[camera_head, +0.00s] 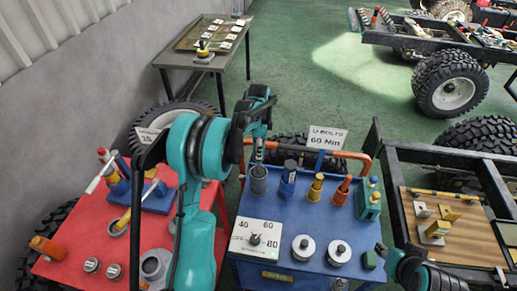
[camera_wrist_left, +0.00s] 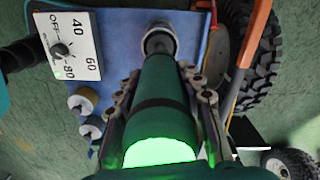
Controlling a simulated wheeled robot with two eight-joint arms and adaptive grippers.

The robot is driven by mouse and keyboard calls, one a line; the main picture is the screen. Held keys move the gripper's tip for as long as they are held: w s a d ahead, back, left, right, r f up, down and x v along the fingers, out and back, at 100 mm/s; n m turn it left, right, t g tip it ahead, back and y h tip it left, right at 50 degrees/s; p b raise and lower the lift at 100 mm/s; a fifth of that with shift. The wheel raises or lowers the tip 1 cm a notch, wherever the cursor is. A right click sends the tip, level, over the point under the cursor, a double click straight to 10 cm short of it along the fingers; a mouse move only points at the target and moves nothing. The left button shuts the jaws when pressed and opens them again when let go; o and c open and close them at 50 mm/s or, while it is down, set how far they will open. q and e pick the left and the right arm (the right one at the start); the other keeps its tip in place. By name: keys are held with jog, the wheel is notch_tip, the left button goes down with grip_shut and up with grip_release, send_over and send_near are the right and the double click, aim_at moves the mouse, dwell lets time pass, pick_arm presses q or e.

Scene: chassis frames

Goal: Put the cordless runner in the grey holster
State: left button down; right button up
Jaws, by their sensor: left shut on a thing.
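My left gripper (camera_head: 260,112) is shut on the cordless runner, a green cylinder (camera_wrist_left: 160,110) with a dark band and a glowing green end. The grey holster (camera_head: 259,180) is an upright round cup at the back left of the blue cart top. The runner's lower end points down at the holster, which also shows in the left wrist view (camera_wrist_left: 158,36). I cannot tell whether the tip is inside its mouth or just above. Part of my right arm's dark end (camera_head: 410,268) shows at the bottom right; its jaws cannot be made out.
The blue cart (camera_head: 300,220) also bears a blue holder (camera_head: 288,178), yellow and orange tools, a dial plate (camera_head: 257,240) and two round knobs. An orange rail (camera_head: 362,160) runs behind. A red cart (camera_head: 68,270) with tools stands left; a chassis frame (camera_head: 400,205) stands right.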

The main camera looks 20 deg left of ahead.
pick_arm(q)
jog(key=shift+f, duration=0.15)
jog(key=c, duration=1)
grip_release()
